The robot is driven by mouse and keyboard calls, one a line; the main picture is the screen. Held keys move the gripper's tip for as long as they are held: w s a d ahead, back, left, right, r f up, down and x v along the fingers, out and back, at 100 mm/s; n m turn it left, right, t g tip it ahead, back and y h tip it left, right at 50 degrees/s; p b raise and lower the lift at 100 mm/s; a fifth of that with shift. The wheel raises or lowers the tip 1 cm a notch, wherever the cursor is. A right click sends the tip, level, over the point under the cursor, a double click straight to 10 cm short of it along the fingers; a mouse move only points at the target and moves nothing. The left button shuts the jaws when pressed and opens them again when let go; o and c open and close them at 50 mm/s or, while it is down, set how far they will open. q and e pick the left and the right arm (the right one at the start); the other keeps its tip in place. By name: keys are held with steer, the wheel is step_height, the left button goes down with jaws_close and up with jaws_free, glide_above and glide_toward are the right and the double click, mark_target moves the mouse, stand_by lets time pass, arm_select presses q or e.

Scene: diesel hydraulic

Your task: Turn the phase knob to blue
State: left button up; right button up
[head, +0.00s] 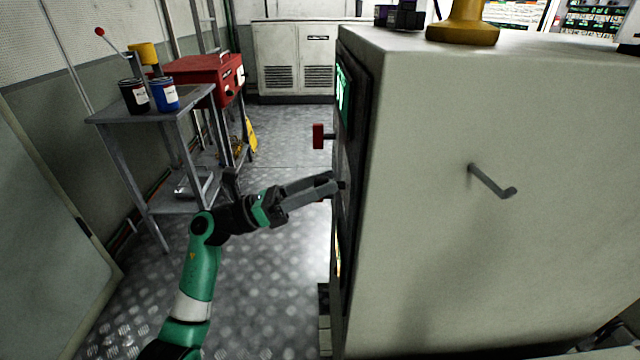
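The control panel is on the left face of the big pale cabinet (500,110) and shows only at a steep slant. My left gripper (333,185) reaches in from the left, with its fingertips right at this panel face. A small dark stub (342,184) shows at the fingertips. It may be the phase knob, but its colour marks and pointer cannot be read. Whether the fingers touch or grip it is unclear. My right gripper is not in view.
A red handle (319,136) juts from the panel just above my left gripper. A lit green display (342,92) is higher up. A metal table (105,116) with cans and a red toolbox (205,72) stands at left. The floor between is clear.

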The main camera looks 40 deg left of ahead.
arm_select(q)
steer(key=v, duration=1.1)
steer(key=shift+s, duration=0.3)
steer(key=shift+a, duration=0.15)
